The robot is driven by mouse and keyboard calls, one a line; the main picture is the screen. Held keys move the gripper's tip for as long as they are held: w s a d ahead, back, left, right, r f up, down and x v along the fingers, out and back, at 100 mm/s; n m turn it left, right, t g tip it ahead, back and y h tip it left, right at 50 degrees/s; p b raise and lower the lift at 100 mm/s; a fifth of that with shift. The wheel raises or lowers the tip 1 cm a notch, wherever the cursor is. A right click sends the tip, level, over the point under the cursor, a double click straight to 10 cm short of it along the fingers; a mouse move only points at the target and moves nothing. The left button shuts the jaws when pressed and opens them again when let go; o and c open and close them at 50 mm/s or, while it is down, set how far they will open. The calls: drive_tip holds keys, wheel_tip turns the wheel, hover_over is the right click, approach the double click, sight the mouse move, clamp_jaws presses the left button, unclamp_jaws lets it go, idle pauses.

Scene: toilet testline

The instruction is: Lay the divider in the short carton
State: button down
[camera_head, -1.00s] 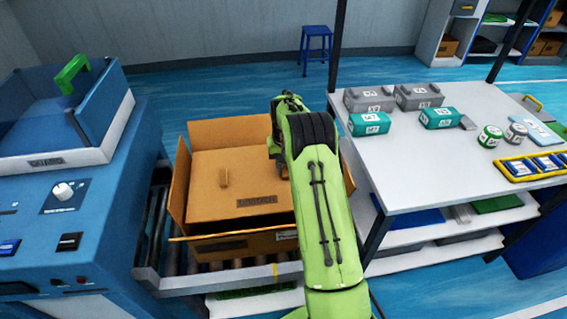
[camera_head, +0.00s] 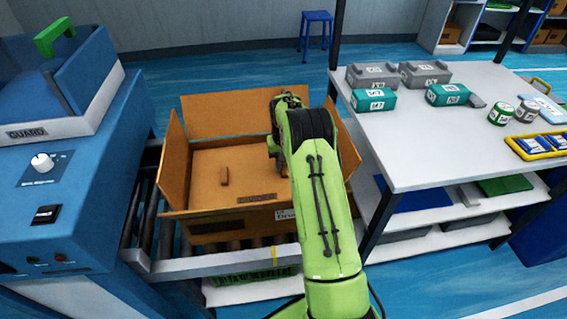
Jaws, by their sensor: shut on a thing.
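The short carton (camera_head: 215,217) stands open on the roller conveyor, its flaps raised. The divider (camera_head: 222,180), a flat brown board with a small upright tab and a dark printed label, lies roughly level inside the carton's walls. Whether it touches the carton's bottom I cannot tell. My gripper (camera_head: 281,168) is over the divider's right part, shut on it by what seems to be a second tab. My green arm hides most of the fingers and the carton's right side.
A blue machine with a guard (camera_head: 55,95) stands close on the left. A white table (camera_head: 430,150) with grey and teal boxes, cans and a yellow tray is on the right. Rollers (camera_head: 150,200) show left of the carton. A blue stool (camera_head: 316,35) stands far back.

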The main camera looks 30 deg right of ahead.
drive_tip(key=shift+f, duration=0.35)
idle(0.4)
drive_tip(key=c, duration=0.9)
unclamp_jaws()
wheel_tip(320, 180, up, 16)
drive_tip(key=p, duration=0.5)
